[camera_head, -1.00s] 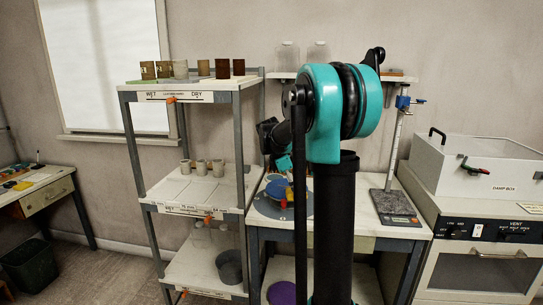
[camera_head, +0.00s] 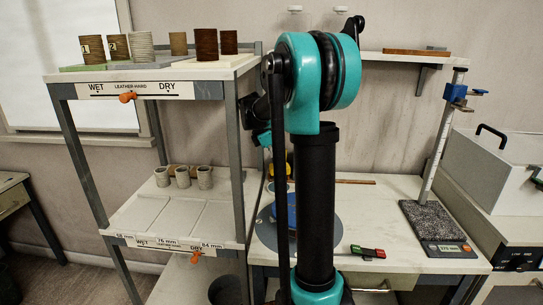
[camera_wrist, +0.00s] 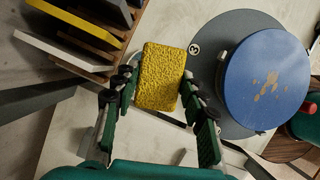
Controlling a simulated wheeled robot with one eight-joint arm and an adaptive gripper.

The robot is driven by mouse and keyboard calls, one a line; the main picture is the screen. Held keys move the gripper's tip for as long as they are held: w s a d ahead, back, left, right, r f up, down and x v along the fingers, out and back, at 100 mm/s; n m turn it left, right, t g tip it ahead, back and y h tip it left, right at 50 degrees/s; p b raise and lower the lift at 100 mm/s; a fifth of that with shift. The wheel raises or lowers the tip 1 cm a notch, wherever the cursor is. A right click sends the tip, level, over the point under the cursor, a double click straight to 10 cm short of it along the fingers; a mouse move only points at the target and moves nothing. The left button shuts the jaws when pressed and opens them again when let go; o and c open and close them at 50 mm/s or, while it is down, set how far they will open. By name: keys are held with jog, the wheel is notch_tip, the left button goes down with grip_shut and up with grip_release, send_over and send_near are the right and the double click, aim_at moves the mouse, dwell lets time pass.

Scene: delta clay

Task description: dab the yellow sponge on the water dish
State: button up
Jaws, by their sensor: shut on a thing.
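In the wrist view the yellow sponge (camera_wrist: 160,78) sits between the fingers of my gripper (camera_wrist: 158,90), which is shut on its sides. A blue round piece (camera_wrist: 268,80) with tan patches lies just right of the sponge, apart from it, on a grey round plate (camera_wrist: 212,32). I cannot tell whether this blue piece is the water dish. In the head view the grey plate (camera_head: 334,234) is on the table, with the blue piece (camera_head: 291,212) partly behind my arm. My gripper is hidden there.
A wooden rack (camera_wrist: 92,60) with coloured slats stands close left of the sponge. A red and green tool (camera_head: 367,252) lies on the worktable (camera_head: 375,200). A shelf unit (camera_head: 150,215) with cups is at left; a stand (camera_head: 440,235) is at right.

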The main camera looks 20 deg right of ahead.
jog(key=shift+w+f, duration=0.1)
jog(key=shift+w, duration=0.45)
jog(key=shift+f, duration=2.85)
jog(key=shift+s+f, duration=0.1)
jog(key=shift+f, duration=0.5)
jog(key=shift+r, duration=3.55)
